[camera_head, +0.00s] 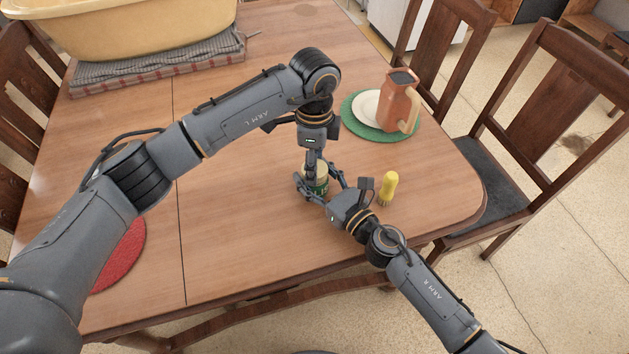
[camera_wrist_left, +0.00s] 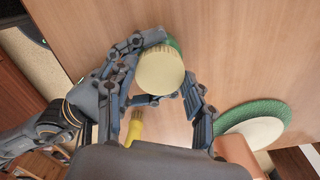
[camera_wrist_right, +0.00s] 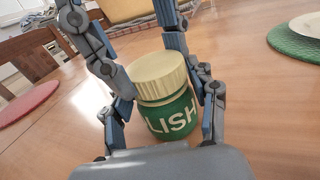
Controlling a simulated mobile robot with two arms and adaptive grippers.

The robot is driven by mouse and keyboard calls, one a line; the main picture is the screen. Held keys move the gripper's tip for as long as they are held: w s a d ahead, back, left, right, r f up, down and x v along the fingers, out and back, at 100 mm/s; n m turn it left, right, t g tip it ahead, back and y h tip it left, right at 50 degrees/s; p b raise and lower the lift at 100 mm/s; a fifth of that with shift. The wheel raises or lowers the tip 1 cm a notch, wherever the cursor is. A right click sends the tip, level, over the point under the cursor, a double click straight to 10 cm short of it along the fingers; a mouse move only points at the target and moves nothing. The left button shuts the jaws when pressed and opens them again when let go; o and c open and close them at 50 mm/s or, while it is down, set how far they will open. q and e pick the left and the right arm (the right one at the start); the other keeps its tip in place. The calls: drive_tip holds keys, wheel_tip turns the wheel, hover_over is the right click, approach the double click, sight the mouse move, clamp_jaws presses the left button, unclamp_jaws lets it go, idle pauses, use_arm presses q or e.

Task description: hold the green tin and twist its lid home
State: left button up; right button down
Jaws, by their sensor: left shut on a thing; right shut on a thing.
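The green tin (camera_head: 321,187) stands upright on the table near its front right. In the right wrist view, its green body (camera_wrist_right: 172,121) shows white letters, partly covered by a finger. The ribbed cream lid (camera_wrist_right: 158,77) sits on top; I cannot tell how far down it is screwed. In the left wrist view, the lid (camera_wrist_left: 160,74) is seen from above. My left gripper (camera_head: 317,166) comes down from above and is shut on the lid. My right gripper (camera_head: 319,195) comes in from the right, low down, and is shut on the tin's body.
A yellow brush (camera_head: 388,188) stands close right of my right gripper. A terracotta jug (camera_head: 400,103) and a white plate (camera_head: 367,108) rest on a green mat (camera_head: 353,125) behind. A red mat (camera_head: 125,255) lies left. A yellow basin (camera_head: 150,25) stands on folded cloth. Chairs surround the table.

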use_arm(q)
drive_tip(key=m, duration=0.3)
drive_tip(key=shift+m, duration=0.4)
drive_tip(key=m, duration=2.9)
drive_tip(key=shift+d+f, duration=0.1)
